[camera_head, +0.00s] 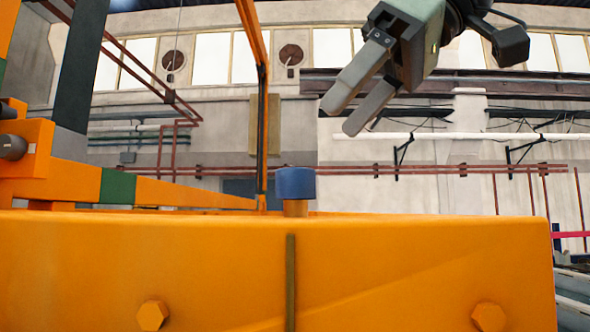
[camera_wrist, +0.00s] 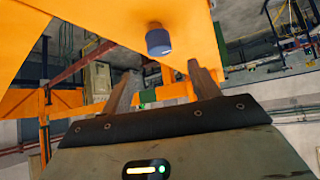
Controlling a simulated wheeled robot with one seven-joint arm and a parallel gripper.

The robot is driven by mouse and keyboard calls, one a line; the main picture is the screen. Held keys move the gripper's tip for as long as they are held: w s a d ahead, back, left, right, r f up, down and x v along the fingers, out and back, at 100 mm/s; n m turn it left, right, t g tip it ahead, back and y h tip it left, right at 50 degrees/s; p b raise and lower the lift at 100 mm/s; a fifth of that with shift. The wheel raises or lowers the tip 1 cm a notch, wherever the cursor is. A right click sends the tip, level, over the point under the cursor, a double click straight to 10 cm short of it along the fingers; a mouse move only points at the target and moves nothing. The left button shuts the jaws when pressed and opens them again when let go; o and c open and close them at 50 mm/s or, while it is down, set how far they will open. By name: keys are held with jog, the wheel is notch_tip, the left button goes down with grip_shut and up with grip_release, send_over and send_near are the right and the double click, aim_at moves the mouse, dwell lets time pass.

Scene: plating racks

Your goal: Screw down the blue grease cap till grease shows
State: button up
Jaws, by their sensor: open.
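The blue grease cap (camera_head: 294,183) stands upright on a short orange stub on top of the orange beam (camera_head: 420,265), near the middle of the head view. In the wrist view the blue cap (camera_wrist: 158,42) shows beyond the fingers, beside the orange surface. My gripper (camera_head: 338,116) is open and empty, up and to the right of the cap, with clear air between them. Its two fingers also show in the wrist view (camera_wrist: 158,75), spread apart. No grease can be made out around the cap.
An orange frame with an upright post (camera_head: 254,90) rises behind and left of the cap. Two hex bolts (camera_head: 152,315) sit on the beam's front face, with a dark vertical strip (camera_head: 291,282) between them. The space right of the cap above the beam is free.

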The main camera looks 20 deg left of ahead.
aim_at(296, 170)
jog(key=p+x, duration=0.1)
jog(key=x, duration=0.8)
jog(key=shift+a+f+p, duration=0.15)
jog(key=shift+f+p, duration=0.05)
jog(key=shift+p, duration=0.1)
jog(key=c, duration=1)
